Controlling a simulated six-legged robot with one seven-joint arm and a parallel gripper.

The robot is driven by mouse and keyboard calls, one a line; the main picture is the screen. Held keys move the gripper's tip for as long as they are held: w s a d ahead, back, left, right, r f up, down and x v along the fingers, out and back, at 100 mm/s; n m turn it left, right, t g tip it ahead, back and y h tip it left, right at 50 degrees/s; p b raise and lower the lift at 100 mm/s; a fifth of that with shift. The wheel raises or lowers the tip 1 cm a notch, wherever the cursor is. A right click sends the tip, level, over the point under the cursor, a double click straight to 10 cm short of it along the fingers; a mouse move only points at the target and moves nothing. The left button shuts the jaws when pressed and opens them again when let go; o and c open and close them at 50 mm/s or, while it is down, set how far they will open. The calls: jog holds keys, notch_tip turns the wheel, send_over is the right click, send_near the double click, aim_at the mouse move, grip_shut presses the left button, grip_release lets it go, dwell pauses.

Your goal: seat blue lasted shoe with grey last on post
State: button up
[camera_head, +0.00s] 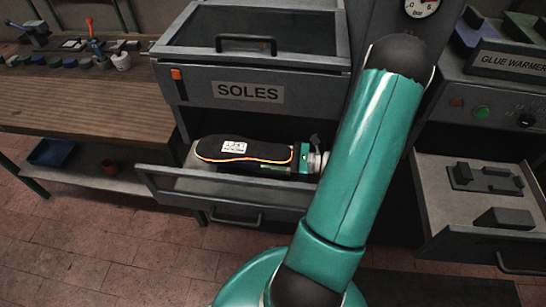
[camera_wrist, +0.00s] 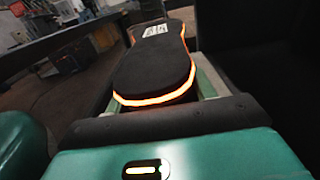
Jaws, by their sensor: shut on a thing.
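A black sole (camera_head: 243,149) with a glowing orange edge and a white label lies flat, label up, in the open drawer under the SOLES sign. It also shows in the wrist view (camera_wrist: 155,70), stretching away from my gripper. My gripper (camera_head: 292,167) is at the sole's right end, low in the drawer, and is shut on it. In the wrist view the gripper's fingers (camera_wrist: 165,92) flank the near end, partly hidden beneath it. I cannot make out a blue shoe, a grey last or a post in either view.
The open drawer (camera_head: 220,190) has raised walls close around the sole. The SOLES cabinet (camera_head: 262,90) stands above it. A glue warmer (camera_head: 490,100) with an open tray (camera_head: 470,210) is at the right. A wooden bench (camera_head: 80,100) with tools is at the left.

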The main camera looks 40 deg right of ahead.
jog(key=shift+f, duration=0.35)
jog(key=o, duration=1.6)
jog(key=v, duration=1.3)
jog(key=shift+s+d, duration=0.2)
jog(key=shift+s, duration=0.1)
